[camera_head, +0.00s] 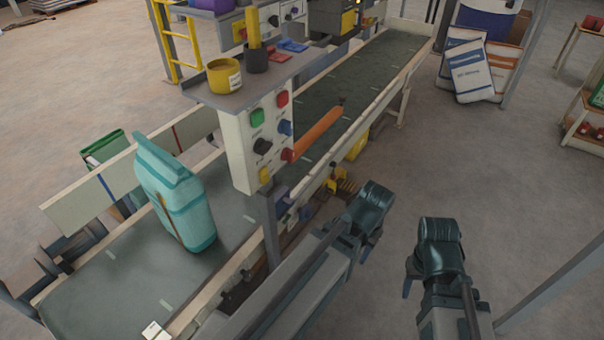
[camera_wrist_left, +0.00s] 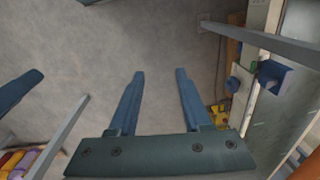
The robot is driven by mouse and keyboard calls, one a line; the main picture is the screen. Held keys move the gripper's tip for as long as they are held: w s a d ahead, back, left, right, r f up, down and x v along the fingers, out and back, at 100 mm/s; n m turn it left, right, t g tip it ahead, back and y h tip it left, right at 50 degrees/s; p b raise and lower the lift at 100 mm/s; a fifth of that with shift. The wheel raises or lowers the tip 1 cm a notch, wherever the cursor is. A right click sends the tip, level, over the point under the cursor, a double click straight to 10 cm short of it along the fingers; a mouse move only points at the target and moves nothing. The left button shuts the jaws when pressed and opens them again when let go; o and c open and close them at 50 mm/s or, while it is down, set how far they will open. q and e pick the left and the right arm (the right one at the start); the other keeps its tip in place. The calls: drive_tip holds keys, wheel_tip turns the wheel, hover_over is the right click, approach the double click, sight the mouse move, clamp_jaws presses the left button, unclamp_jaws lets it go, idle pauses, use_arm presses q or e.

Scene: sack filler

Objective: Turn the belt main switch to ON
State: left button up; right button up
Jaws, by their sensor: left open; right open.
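A white control panel (camera_head: 252,155) stands beside the belt, with green, red, blue, black and yellow controls. My left gripper (camera_wrist_left: 160,74) is open and empty over the floor, apart from the belt frame. My right gripper (camera_head: 440,288) is open and empty, farther right; its fingertips are partly hidden.
The conveyor belt (camera_head: 115,285) runs from front left to back right, with a teal sack (camera_head: 178,195) standing on it. An orange bar (camera_head: 318,133) reaches out beside the panel. Sacks (camera_head: 468,72) stand at the back right.

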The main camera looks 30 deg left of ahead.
use_arm(q)
drive_tip(key=w+a+f+n+y+b, duration=0.2)
drive_tip(key=w+a+f+n+b, duration=0.2)
drive_tip(key=a+f+b, duration=0.35)
drive_tip(key=n+t+y, duration=0.1)
drive_tip(key=n+y, duration=1.4)
approach(293, 155)
drive_tip(key=a, duration=0.8)
drive_tip(key=shift+w+a, duration=0.35)
use_arm(e)
wheel_tip(293, 155, down, 9)
use_arm(q)
clamp_jaws()
